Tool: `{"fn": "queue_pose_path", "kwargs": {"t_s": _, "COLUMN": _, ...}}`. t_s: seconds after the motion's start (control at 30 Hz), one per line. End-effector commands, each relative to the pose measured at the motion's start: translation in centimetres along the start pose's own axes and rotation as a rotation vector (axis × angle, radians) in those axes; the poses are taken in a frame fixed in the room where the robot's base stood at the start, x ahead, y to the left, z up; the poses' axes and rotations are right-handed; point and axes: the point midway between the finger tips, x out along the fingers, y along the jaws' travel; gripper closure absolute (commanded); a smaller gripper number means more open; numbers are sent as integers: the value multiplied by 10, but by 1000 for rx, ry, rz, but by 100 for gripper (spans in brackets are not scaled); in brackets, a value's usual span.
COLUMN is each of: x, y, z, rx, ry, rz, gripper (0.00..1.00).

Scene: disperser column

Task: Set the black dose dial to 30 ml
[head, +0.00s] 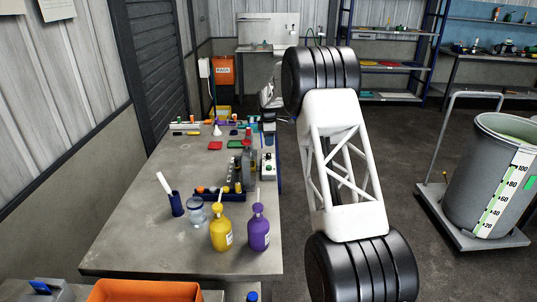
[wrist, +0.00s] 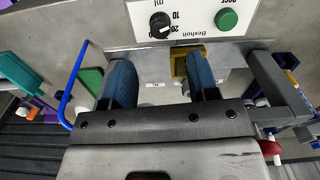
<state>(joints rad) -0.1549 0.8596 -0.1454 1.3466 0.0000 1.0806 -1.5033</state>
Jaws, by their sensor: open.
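The black dose dial (wrist: 160,24) is on a white panel (wrist: 200,10) at the top of the wrist view. Printed numbers 10 and 20 and "ml" show beside it, rotated in the picture; I cannot make out a 30. A small pale mark shows on the dial, but its exact setting is too small to read. My gripper (wrist: 159,62) is open, with two blue fingers apart and nothing seen between them. The fingertips are below the dial in the picture and apart from it. In the head view the gripper cannot be made out.
A round green button (wrist: 227,19) is beside the dial. A yellow part (wrist: 180,65) is near the right fingertip. A blue bent rod (wrist: 72,85) stands at left. In the head view, yellow (head: 221,233) and purple (head: 258,232) bottles stand on the grey table (head: 140,250).

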Motion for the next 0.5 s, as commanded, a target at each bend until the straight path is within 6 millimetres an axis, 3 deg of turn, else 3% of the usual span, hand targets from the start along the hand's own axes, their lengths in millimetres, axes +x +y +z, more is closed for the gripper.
{"fn": "queue_pose_path", "kwargs": {"t_s": 0.27, "x": 16, "y": 0, "z": 0, "rx": 0, "ry": 0, "rz": -1, "gripper": 46}}
{"fn": "queue_pose_path", "kwargs": {"t_s": 0.5, "x": 43, "y": 0, "z": 0, "rx": 0, "ry": 1, "rz": -1, "gripper": 46}}
